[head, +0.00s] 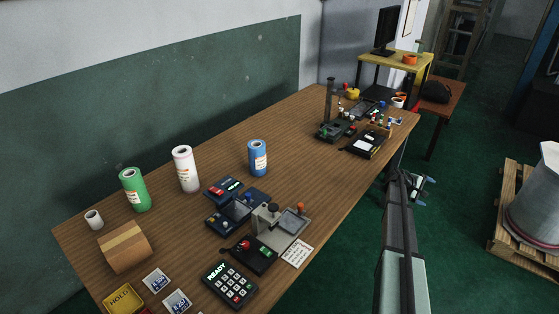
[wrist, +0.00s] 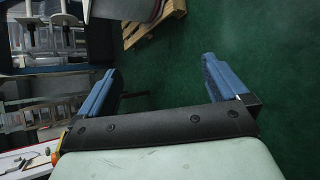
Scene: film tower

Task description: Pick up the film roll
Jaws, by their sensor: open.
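The coloured and tall ones have labels and dark holes on top. I cannot tell which one the task means. My gripper (head: 426,190) is beyond the table's right edge, over the green floor, far right of the rolls. In the wrist view, its blue fingers (wrist: 160,68) are wide apart with nothing between them. No roll shows there.
A keypad (head: 230,285), small devices (head: 280,225) and cards sit in front. A black stand (head: 330,112) and clutter fill the far end. A pallet (head: 505,215) bearing a grey drum (head: 535,205) stands right.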

